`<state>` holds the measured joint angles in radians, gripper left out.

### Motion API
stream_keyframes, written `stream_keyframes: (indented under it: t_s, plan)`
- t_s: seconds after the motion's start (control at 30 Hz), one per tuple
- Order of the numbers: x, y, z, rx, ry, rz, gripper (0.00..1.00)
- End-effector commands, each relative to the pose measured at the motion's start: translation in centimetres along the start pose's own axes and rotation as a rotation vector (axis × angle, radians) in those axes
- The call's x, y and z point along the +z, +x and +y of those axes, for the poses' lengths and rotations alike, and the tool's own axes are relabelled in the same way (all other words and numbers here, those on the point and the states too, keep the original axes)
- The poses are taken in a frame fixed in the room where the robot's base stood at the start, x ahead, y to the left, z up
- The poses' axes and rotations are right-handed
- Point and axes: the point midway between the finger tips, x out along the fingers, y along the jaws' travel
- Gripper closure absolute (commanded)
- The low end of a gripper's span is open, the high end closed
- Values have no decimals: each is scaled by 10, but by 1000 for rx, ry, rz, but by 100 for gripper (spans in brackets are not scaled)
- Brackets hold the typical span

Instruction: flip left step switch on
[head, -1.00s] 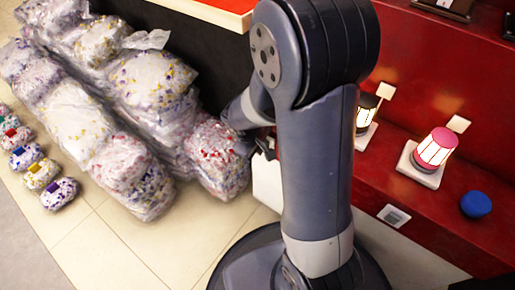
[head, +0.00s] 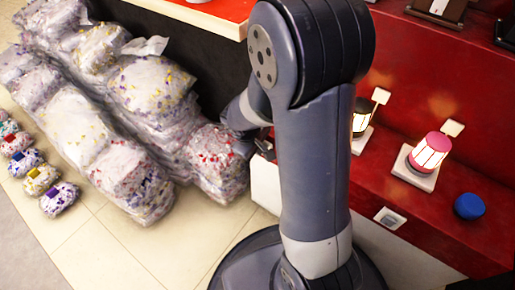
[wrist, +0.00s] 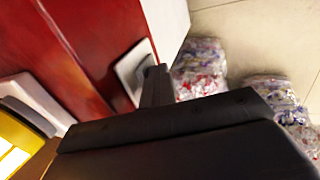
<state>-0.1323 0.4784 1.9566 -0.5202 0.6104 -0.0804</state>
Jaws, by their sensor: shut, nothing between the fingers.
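In the wrist view a white switch plate (wrist: 128,72) sits on the red step front, beside a white panel. My gripper (wrist: 157,72) is shut and empty, its dark fingertips over the right edge of this plate. I cannot tell whether they touch it. The fingers hide part of the plate, so its rocker position is unclear. In the head view my gripper (head: 264,146) shows only in part, left of my arm. My arm hides the step beyond it there. Another white switch (head: 390,218) shows on the step front, right of my arm.
A pink lit lamp (head: 430,153) and a black lit lamp (head: 361,122) stand on white bases on the red step. A blue round object (head: 470,205) is at the right. Bags of shredded material (head: 150,100) line the left. A white box (head: 265,184) is close to my arm.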

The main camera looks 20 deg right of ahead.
Motion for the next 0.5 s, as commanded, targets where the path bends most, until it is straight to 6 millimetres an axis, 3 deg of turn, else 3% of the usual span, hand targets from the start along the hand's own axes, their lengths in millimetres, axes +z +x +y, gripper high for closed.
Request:
stream_keyframes:
  t_s: [0.23, 0.5]
  plan:
    - [-1, -12, 1, 2, 0, 3, 100]
    - [-1, -67, 2, 3, -1, 4, 100]
